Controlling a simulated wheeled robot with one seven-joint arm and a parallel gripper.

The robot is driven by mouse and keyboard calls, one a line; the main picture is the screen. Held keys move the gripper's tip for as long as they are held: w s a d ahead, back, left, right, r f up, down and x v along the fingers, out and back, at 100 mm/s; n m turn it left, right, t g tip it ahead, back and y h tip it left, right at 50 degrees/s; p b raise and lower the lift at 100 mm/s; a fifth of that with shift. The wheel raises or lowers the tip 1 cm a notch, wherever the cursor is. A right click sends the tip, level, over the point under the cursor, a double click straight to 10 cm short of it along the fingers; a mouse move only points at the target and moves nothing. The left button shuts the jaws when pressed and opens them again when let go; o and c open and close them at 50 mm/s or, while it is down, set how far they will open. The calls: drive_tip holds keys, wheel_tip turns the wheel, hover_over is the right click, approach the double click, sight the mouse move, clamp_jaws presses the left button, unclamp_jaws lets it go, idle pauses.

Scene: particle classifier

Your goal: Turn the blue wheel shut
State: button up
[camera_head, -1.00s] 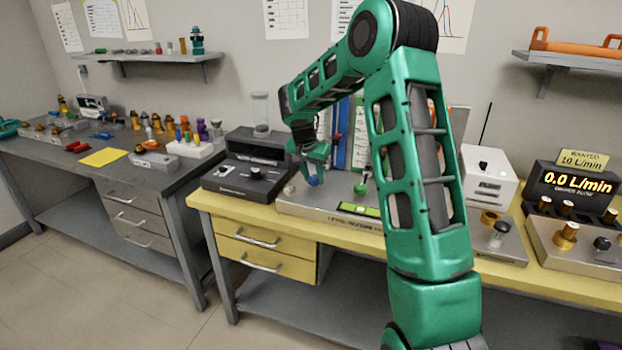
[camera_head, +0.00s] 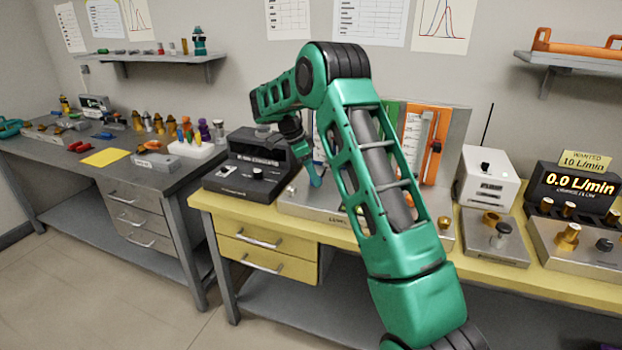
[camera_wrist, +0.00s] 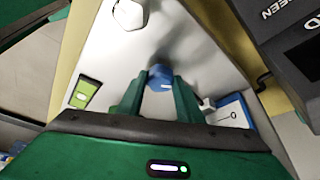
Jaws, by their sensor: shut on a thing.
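The blue wheel (camera_wrist: 160,77) sits on a pale metal panel (camera_wrist: 112,55) in the wrist view, with a small white mark on it. My gripper (camera_wrist: 161,84) has one green finger on each side of the wheel and is shut on it. In the head view my gripper (camera_head: 311,172) is down over the left part of the metal base on the yellow bench (camera_head: 217,203). The wheel cannot be made out clearly there.
A black instrument box (camera_head: 247,170) stands close left of my gripper. My arm crosses in front of upright coloured gauges, with an orange one (camera_head: 431,145) in view. A white box (camera_head: 487,178) and a display reading 0.0 L/min (camera_head: 574,187) stand to the right.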

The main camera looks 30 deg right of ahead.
drive_tip(key=m, duration=0.2)
drive_tip(key=m+g+y, duration=0.1)
drive_tip(key=m, duration=0.2)
drive_tip(key=shift+w+d+r+m+g, duration=0.1)
drive_tip(key=shift+w+r+m+g, duration=0.05)
drive_tip(key=shift+w+m+g, duration=0.2)
idle(0.4)
drive_tip(key=o, duration=1)
drive_tip(key=shift+o, duration=0.2)
drive_tip(key=v, duration=1)
drive_tip(key=shift+w+r, duration=0.2)
drive_tip(key=shift+r, duration=0.15)
drive_tip(key=shift+d, duration=0.1)
